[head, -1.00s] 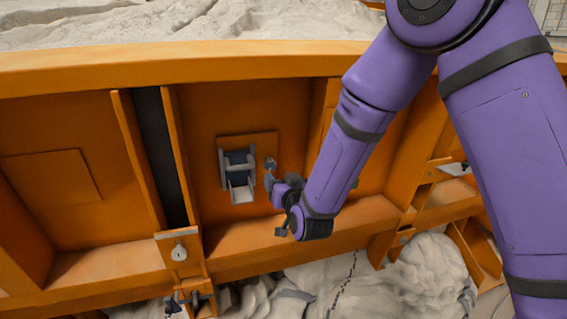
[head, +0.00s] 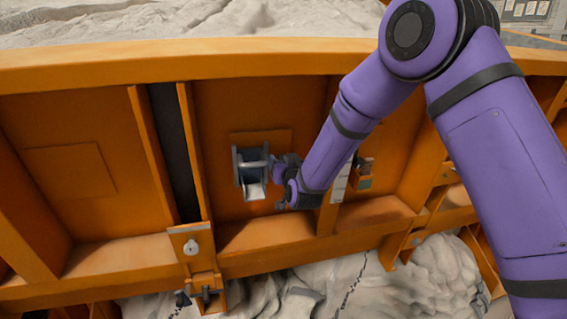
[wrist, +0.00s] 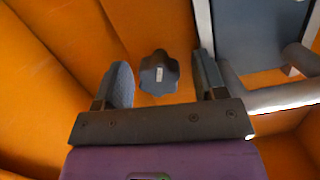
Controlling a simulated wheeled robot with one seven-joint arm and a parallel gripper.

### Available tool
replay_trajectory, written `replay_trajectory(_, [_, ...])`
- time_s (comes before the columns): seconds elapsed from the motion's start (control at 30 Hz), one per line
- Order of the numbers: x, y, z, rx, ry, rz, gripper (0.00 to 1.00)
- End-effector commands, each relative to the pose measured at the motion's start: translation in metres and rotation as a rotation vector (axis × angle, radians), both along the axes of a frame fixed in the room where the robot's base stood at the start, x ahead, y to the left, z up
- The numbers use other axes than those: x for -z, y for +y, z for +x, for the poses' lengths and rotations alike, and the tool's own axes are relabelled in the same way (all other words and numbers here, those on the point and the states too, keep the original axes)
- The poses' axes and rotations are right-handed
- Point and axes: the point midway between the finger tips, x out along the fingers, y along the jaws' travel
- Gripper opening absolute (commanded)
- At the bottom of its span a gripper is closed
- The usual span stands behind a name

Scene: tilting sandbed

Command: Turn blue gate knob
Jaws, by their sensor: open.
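The gate knob (wrist: 158,75) is a dark blue-grey lobed knob with a small pale mark, on the orange panel. In the wrist view it sits between the two spread fingers of my gripper (wrist: 163,80), with a visible gap on each side. My gripper is open and holds nothing. In the head view my gripper (head: 277,168) is at the right side of the small gate (head: 251,172), a blue-grey plate in a pale metal frame, and hides the knob. The gate also shows at the upper right of the wrist view (wrist: 258,35).
A pale grey bar (wrist: 285,98) juts out close to the right finger. Orange ribs (head: 150,150) and a lower ledge (head: 110,252) border the panel. A latch (head: 191,247) sits at lower left. Pale sand (head: 180,22) lies above and below the orange wall.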

Motion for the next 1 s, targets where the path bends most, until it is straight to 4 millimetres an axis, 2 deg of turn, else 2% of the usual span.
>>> replay_trajectory(0.23, [0.0, -0.0001, 0.0003, 0.0, 0.0, 0.0, 0.62])
replay_trajectory(0.43, [0.0, -0.0001, 0.0003, 0.0, 0.0, 0.0, 0.16])
replay_trajectory(0.77, [0.0002, -0.001, 0.0005, -0.005, 0.009, 0.03, 0.15])
replay_trajectory(1.0, [0.0004, -0.0024, 0.001, -0.026, 0.044, 0.152, 0.15])
